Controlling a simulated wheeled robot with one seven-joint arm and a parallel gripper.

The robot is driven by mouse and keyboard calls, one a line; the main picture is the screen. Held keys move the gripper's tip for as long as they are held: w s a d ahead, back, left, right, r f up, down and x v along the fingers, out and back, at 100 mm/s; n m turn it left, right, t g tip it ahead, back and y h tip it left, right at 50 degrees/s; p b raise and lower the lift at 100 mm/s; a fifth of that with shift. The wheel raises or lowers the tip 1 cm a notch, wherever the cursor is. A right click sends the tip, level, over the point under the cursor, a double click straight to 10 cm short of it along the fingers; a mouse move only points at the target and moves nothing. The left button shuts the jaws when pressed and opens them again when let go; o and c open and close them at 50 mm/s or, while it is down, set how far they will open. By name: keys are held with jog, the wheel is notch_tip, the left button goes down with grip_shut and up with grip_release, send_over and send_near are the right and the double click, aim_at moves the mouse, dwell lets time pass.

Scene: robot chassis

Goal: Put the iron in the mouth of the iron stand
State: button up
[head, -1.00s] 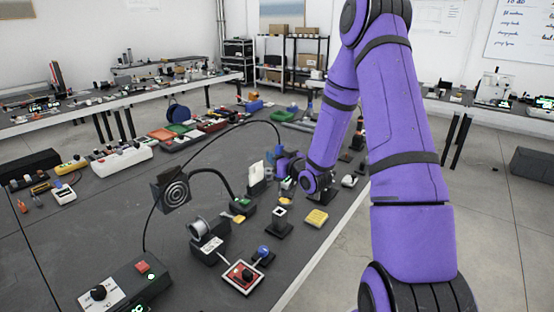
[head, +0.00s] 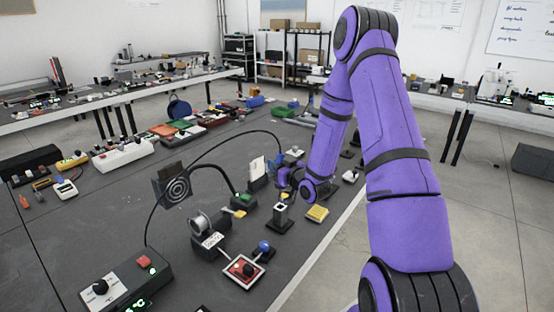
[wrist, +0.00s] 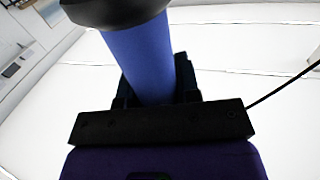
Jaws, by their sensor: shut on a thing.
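My gripper (wrist: 155,88) is shut on the iron's blue handle (wrist: 143,60). In the wrist view the handle rises from between the dark fingers, with a wide black part at its top end. I cannot make out the iron's tip or any contact with the stand.
A black cable (head: 205,152) arcs from the control box (head: 128,283) towards my gripper. The bench's right edge is close.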

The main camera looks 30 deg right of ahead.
aim_at(277, 186)
jog(key=shift+f, duration=4.65)
dwell(1.0)
jog(key=o, duration=0.9)
jog(key=shift+o, duration=0.2)
jog(key=s, duration=1)
jog(key=shift+s+d, duration=0.4)
jog(key=shift+d, duration=0.05)
jog(key=shift+r, duration=0.15)
